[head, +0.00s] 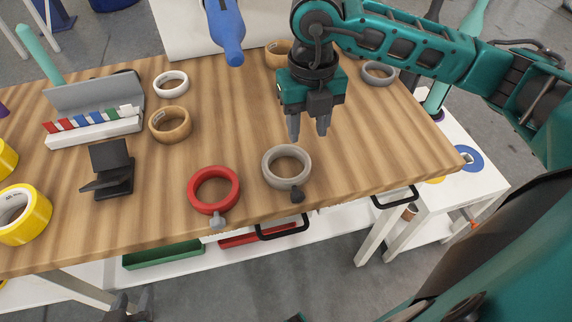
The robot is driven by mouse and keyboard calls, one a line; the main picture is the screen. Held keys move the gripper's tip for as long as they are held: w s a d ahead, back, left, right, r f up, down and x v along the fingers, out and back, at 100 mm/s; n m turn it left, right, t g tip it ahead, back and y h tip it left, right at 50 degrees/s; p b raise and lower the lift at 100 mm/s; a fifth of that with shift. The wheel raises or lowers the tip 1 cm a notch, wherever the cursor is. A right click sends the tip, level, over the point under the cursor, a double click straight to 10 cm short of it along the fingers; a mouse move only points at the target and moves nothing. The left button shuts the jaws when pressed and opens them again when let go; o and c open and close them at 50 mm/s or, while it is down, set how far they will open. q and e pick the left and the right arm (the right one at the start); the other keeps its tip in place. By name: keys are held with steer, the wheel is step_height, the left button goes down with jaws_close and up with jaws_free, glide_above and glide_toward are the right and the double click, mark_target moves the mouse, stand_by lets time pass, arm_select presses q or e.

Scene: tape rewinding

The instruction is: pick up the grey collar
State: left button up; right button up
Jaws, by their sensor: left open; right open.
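The grey collar (281,183) is a thick ring with a dark knob (297,194) on its front side. It lies flat near the front edge of the wooden table (352,160) in the head view. My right gripper (308,138) points down above and just behind the collar, slightly to its right. Its two fingers are apart with nothing between them, and it does not appear to touch the collar. The tips of my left gripper (130,303) show at the bottom left, below the table's front edge, apart and empty.
A red collar (198,201) with a grey knob lies left of the grey one. Another grey ring (379,83) lies at the back right. Tape rolls (170,136), a black stand (112,172) and a grey rack (95,130) stand on the left. Bare wood surrounds the collar's right side.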

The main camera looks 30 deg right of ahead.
mark_target(307, 158)
steer(key=f, duration=0.7)
steer(key=shift+s+d+f, duration=0.1)
steer(key=shift+d+f, duration=0.1)
steer(key=shift+f, duration=0.1)
jaws_close()
